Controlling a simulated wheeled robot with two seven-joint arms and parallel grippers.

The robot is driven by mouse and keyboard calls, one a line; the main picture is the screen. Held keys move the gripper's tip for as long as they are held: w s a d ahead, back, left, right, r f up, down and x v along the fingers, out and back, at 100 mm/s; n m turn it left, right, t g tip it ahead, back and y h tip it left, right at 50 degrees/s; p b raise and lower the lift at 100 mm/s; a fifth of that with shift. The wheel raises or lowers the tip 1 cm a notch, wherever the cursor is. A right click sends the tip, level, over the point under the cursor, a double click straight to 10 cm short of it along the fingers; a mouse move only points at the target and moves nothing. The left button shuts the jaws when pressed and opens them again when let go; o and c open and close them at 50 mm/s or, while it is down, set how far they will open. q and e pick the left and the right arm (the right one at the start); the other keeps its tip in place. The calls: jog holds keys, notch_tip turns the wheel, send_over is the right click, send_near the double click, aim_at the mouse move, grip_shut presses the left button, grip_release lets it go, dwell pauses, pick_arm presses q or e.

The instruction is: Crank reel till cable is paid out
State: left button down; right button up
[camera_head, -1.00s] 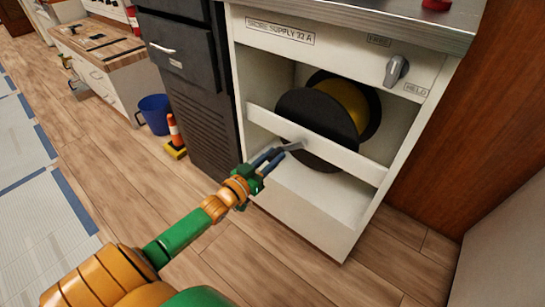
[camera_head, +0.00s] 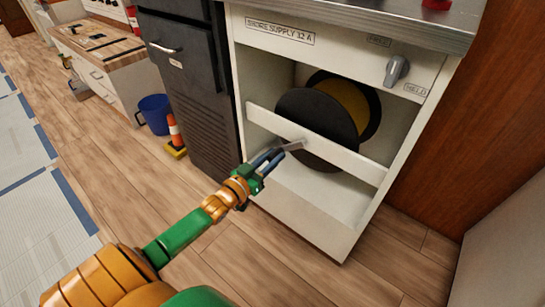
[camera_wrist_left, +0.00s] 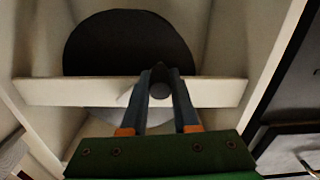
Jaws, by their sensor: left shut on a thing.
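A cable reel (camera_head: 316,112) with dark round flanges and a yellow cable winding (camera_head: 350,102) sits inside the white cabinet, behind a white crossbar (camera_head: 340,158). A small grey crank (camera_head: 297,144) shows in front of the crossbar. My left gripper (camera_head: 282,152) is at the crank, its fingers shut on it. In the left wrist view my gripper's fingers (camera_wrist_left: 160,100) close around a dark round knob (camera_wrist_left: 160,88), with the black reel flange (camera_wrist_left: 130,45) behind. The fingers hide part of the crank. My right gripper is not in view.
A label reading SHORE SUPPLY 32 A (camera_head: 280,31) and a grey rotary switch (camera_head: 396,71) are on the cabinet's top panel. A dark cabinet (camera_head: 190,90) stands to the left. A blue bucket (camera_head: 155,113) and an orange-white cone (camera_head: 175,135) stand on the floor.

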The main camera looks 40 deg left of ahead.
pick_arm(q)
jog(key=shift+d+f+n, duration=0.15)
jog(key=shift+n, duration=0.15)
jog(key=d+f+n+p, duration=0.25)
jog(key=d+n, duration=0.55)
jog(key=n, duration=0.5)
jog(key=s+d+r+n+p, duration=0.1)
jog(key=d+r+n+p, duration=0.3)
jog(key=r+n, duration=0.3)
jog(key=shift+d+n, duration=0.75)
jog(key=shift+n, duration=1.85)
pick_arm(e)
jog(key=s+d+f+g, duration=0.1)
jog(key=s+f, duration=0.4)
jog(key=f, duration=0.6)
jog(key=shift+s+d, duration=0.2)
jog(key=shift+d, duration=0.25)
pick_arm(q)
jog(key=c, duration=0.7)
grip_release()
